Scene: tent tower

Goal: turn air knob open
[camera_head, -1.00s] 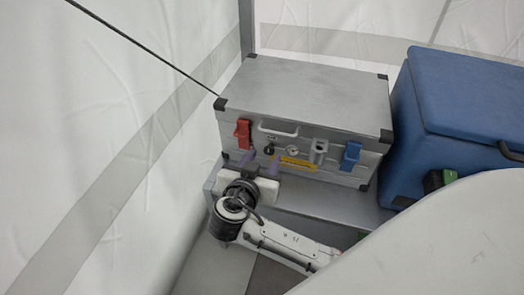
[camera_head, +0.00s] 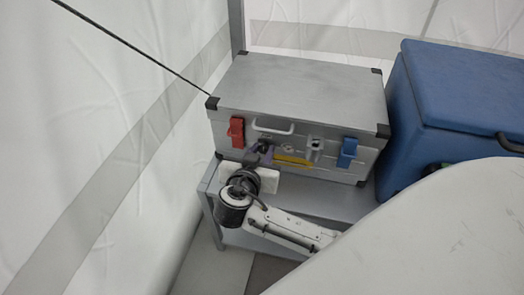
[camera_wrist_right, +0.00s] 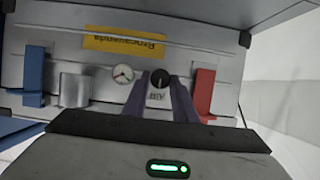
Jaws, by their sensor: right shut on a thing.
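A silver metal case (camera_head: 300,85) stands on a grey shelf. In the right wrist view the gripper (camera_wrist_right: 159,83) is shut on the knob. The fingers partly hide the knob in the head view. My left gripper is not in view.
Close by on the panel are a round gauge (camera_wrist_right: 122,74), a red latch (camera_head: 236,131), a blue latch (camera_head: 347,152), a yellow label (camera_head: 293,160) and a handle (camera_head: 273,127). A blue cooler (camera_head: 445,85) stands right of the case. White tent walls (camera_head: 80,180) enclose the left.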

